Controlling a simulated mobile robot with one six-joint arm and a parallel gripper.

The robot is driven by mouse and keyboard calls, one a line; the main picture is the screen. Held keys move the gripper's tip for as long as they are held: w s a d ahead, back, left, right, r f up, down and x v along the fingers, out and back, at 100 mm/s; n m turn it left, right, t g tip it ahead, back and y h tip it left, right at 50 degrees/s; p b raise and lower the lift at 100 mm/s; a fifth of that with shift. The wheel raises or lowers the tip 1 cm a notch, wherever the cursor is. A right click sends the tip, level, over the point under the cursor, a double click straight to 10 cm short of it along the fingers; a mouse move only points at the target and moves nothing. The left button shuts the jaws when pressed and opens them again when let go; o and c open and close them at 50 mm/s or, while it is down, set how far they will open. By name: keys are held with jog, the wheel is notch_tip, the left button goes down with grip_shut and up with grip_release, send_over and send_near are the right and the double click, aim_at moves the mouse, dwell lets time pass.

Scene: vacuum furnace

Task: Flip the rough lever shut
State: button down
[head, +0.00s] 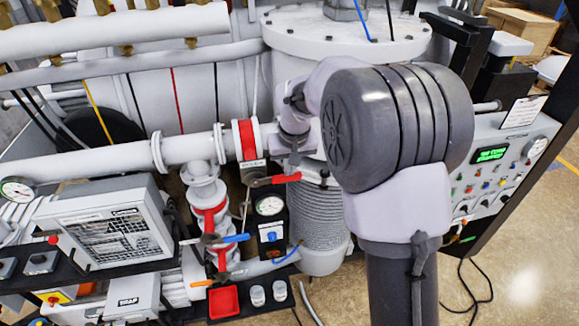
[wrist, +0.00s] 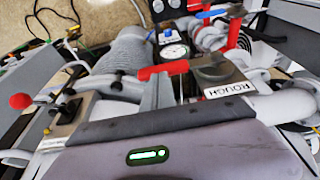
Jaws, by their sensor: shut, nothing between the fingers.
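The rough lever (head: 272,180) is a red handle beside a plate marked ROUGH, left of my arm in the head view. In the wrist view the red lever (wrist: 163,70) lies across the middle, with the ROUGH label (wrist: 228,90) to its right. My gripper (wrist: 165,82) is shut and empty, with its grey fingers close to the lever. I cannot tell whether they touch it. In the head view my gripper (head: 293,152) is small and partly hidden, just above the lever.
A round gauge (head: 270,205) stands below the lever. A red-banded pipe (head: 247,140) runs above it. The control panel (head: 505,155) is at right, beside open floor.

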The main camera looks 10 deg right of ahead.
jog(key=a+f+m+t+y+b, duration=0.2)
jog(key=a+f+y+b, duration=0.3)
jog(key=f+y+b, duration=0.9)
jog(key=shift+m+y+b, duration=0.7)
jog(key=shift+y+b, duration=1.1)
jog(key=shift+b, duration=7.4)
